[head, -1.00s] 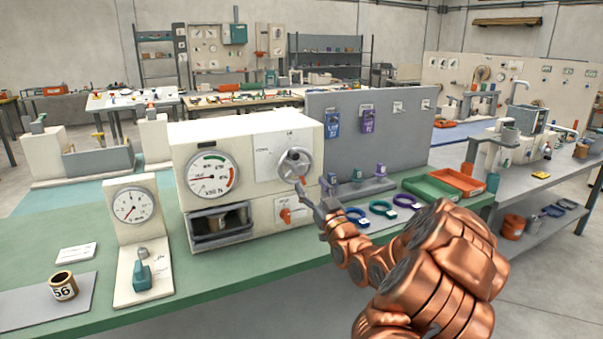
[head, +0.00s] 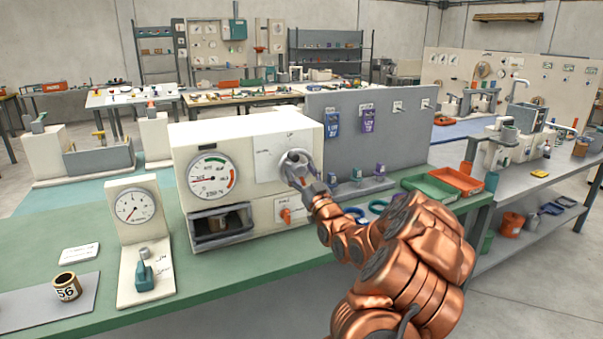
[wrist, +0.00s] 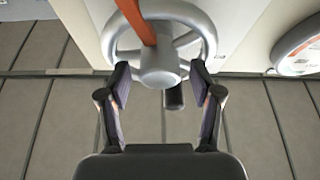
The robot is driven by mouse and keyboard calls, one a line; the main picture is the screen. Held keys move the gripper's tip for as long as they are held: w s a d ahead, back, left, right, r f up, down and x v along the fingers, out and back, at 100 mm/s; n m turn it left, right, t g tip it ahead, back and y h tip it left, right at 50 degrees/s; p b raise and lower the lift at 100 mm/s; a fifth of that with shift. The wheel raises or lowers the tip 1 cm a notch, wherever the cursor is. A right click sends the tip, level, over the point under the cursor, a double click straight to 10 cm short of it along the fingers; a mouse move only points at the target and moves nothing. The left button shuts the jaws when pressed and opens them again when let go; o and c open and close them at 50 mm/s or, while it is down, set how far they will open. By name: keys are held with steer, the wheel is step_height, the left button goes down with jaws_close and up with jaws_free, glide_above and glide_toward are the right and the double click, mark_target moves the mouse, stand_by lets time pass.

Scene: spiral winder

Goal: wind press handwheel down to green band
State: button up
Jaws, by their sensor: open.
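The press (head: 250,140) is a cream box on the green bench, with a grey handwheel (head: 288,158) on its front. In the wrist view the handwheel (wrist: 207,40) shows its rim, hub and a dark handle (wrist: 174,98); an orange bar crosses the rim to the hub. My gripper (head: 300,178) is at the wheel and partly hides it. In the wrist view my gripper (wrist: 160,72) is open, its fingers on either side of the hub and handle; contact with the rim is unclear. The press dial (head: 211,178) has green and red bands; its needle is too small to read.
An orange knob (head: 286,215) sits below the wheel, and an open bay (head: 222,224) below the dial. A smaller gauge stand (head: 136,208) and a cup marked 56 (head: 66,287) stand left. Green and orange trays (head: 456,181) lie right.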

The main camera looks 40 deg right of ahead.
steer(key=c, duration=1.1)
steer(key=shift+a+f+m+h+b, duration=0.1)
steer(key=shift+f+m+h+b, duration=0.15)
steer(key=shift+m+h+b, duration=0.7)
steer(key=shift+c, duration=0.2)
steer(key=shift+r+m+g+h+b, duration=0.1)
steer(key=shift+m+g+h+b, duration=0.45)
steer(key=shift+m, duration=0.7)
steer(key=shift+r+m+g+h+b, duration=0.1)
steer(key=shift+m+g+h+b, duration=0.15)
steer(key=shift+m+b, duration=0.75)
steer(key=o, duration=1.1)
steer(key=shift+o, duration=0.2)
steer(key=shift+s, duration=0.1)
steer(key=v, duration=0.7)
steer(key=shift+s+f, duration=0.1)
steer(key=shift+s, duration=0.05)
